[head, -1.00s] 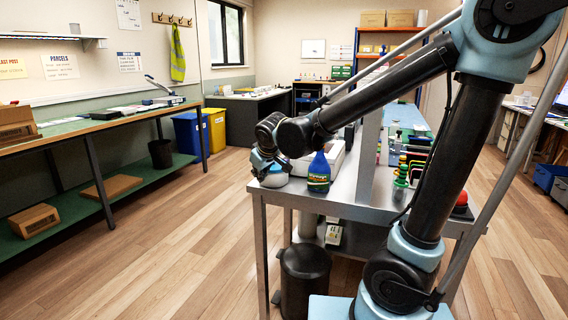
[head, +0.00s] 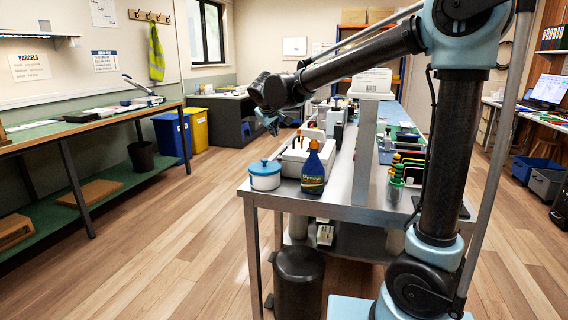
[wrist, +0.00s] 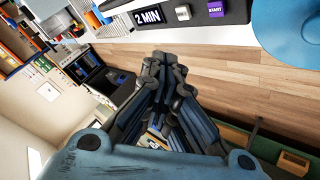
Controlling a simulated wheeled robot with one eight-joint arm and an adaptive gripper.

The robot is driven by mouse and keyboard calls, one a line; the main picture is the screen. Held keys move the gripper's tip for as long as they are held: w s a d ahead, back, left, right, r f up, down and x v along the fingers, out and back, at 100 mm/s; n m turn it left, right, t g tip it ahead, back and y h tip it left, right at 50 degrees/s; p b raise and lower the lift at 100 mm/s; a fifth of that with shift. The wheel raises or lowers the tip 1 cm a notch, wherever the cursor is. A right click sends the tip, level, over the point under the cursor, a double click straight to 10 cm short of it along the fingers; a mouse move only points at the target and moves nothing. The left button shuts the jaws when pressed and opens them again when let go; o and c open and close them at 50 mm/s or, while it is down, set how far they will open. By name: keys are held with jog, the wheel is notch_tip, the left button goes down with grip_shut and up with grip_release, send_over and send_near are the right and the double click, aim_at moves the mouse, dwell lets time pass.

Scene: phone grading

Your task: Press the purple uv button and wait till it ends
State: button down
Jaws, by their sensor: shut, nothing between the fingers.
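The purple button (wrist: 215,8), marked START, sits on the dark front panel of a white device at the top of the wrist view. A grey button (wrist: 183,12) and a display reading "2 MIN" (wrist: 147,18) are beside it. In the head view a white device (head: 294,160) stands on the metal table, partly behind a blue bottle; the purple button cannot be made out there. In the head view my gripper (head: 272,124) hangs in the air above and left of the white device.
A white pot with a blue lid (head: 265,174) and the blue bottle (head: 313,170) stand at the table's near end. The blue lid (wrist: 290,30) is close in the wrist view. A black bin (head: 298,284) stands below. The floor left of the table is clear.

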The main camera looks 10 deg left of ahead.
jog(key=shift+w+d, duration=0.15)
jog(key=shift+f, duration=4.35)
jog(key=shift+f, duration=0.1)
jog(key=shift+f, duration=0.3)
jog(key=shift+f, duration=0.4)
jog(key=shift+r, duration=0.85)
